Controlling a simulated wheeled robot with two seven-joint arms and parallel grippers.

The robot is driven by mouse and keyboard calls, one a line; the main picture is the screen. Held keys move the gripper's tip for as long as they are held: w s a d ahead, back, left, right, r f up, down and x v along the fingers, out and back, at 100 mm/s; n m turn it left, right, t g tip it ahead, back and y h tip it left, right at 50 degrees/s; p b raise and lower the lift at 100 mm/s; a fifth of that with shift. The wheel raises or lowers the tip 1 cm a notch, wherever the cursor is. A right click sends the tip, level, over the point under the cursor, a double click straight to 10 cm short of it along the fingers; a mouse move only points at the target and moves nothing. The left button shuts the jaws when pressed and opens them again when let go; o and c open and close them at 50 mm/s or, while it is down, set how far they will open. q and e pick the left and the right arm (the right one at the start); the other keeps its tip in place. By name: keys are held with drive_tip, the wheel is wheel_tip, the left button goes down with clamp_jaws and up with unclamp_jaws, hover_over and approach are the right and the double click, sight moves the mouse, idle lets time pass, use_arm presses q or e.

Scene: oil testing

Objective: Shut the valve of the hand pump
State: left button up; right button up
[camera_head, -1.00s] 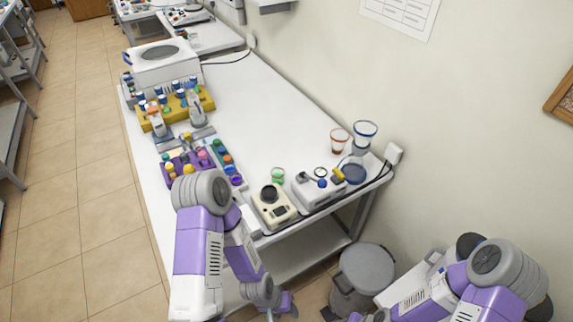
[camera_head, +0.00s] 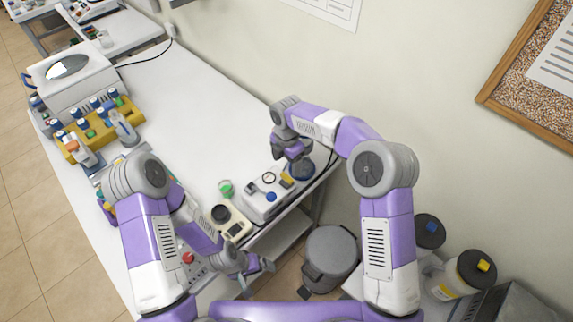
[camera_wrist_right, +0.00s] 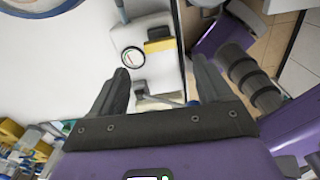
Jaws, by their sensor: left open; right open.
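The hand pump (camera_head: 258,207) is a white device near the table's right end, with a round gauge (camera_head: 268,178), a blue knob (camera_head: 271,197) and a yellow part (camera_head: 287,180). I cannot tell for sure which part is the valve. In the right wrist view the gauge (camera_wrist_right: 133,57) and the yellow part (camera_wrist_right: 158,46) show beyond and between the fingers. My left gripper (camera_head: 262,275) is open and empty off the table's near edge.
A beige device (camera_head: 229,226) with a dark round top stands left of the pump, and a green-rimmed cup (camera_head: 226,189) is behind it. A yellow rack (camera_head: 98,128) of bottles is farther left. A grey bin (camera_head: 330,255) stands on the floor. The table's middle is clear.

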sight(287, 177)
drive_tip(key=shift+w+f, duration=0.25)
drive_tip(key=shift+w, duration=0.05)
drive_tip(key=shift+s+f, duration=0.1)
drive_tip(key=shift+f, duration=0.15)
use_arm(q)
drive_tip(key=shift+f, duration=0.25)
use_arm(e)
drive_tip(key=shift+s+f, duration=0.15)
drive_tip(key=shift+f, duration=2.95)
drive_tip(key=c, duration=1)
drive_tip(key=shift+c, duration=0.2)
